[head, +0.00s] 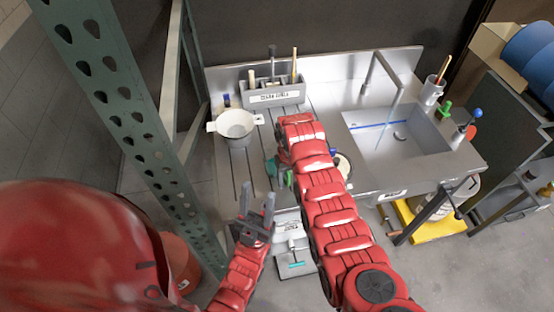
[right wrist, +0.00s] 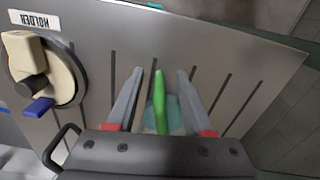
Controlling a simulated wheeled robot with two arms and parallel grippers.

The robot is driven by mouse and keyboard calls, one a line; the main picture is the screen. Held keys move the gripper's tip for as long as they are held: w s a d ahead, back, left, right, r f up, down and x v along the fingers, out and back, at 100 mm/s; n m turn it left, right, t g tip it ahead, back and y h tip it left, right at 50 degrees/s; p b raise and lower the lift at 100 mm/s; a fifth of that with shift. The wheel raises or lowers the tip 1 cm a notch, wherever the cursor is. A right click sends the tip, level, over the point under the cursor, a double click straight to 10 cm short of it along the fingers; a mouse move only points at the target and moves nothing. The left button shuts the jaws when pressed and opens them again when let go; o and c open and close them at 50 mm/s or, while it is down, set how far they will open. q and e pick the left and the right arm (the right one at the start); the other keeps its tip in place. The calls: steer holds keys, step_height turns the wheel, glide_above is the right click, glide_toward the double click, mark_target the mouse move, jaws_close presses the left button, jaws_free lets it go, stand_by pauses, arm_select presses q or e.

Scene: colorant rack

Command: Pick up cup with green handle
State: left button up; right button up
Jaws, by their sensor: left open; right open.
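The green handle (right wrist: 161,100) stands between the two fingers of my open right gripper (right wrist: 160,73) in the right wrist view, with gaps visible on both sides. The teal cup body (right wrist: 149,117) shows behind the handle and is partly hidden by the fingers. In the head view, a bit of the teal cup (head: 271,167) and the green handle (head: 288,178) show beside my right arm, which hides the right gripper. My left gripper (head: 258,191) is open and empty, in front of the counter's near edge.
A white strainer-like bowl (head: 236,124) and a grey labelled tool holder (head: 276,95) are on the left part of the slotted counter. A sink (head: 430,148) with a faucet is at right. In the right wrist view, a cream round object with a blue tab (right wrist: 45,75) lies left.

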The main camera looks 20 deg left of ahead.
steer(key=shift+f, duration=1)
steer(key=shift+c, duration=0.4)
jaws_close()
stand_by(0.5)
